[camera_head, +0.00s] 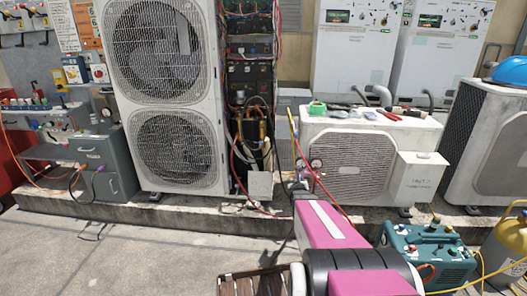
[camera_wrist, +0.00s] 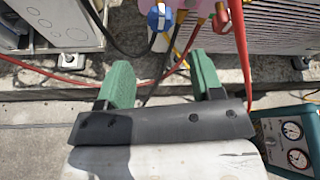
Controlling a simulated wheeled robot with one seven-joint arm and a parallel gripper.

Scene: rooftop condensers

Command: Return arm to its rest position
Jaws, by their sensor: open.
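My gripper (camera_wrist: 160,85) shows in the wrist view with its two green fingers apart and nothing between them. Beyond the fingertips are a blue knob (camera_wrist: 159,17) and a red knob (camera_wrist: 221,18) with hoses. I cannot tell how far the fingers are from them. In the head view my pink and black arm reaches forward from the bottom right toward the small condenser unit (camera_head: 350,160), and my gripper is hidden there. A gauge with hoses (camera_head: 316,163) is by the left front of that unit.
A tall two-fan condenser (camera_head: 165,100) stands at left center. A teal machine (camera_head: 430,255) with gauges and a yellow cylinder (camera_head: 508,245) stand at the right. Tools lie on the small unit's top. Red hoses cross near the curb (camera_head: 170,210). The floor (camera_head: 110,255) at left is clear.

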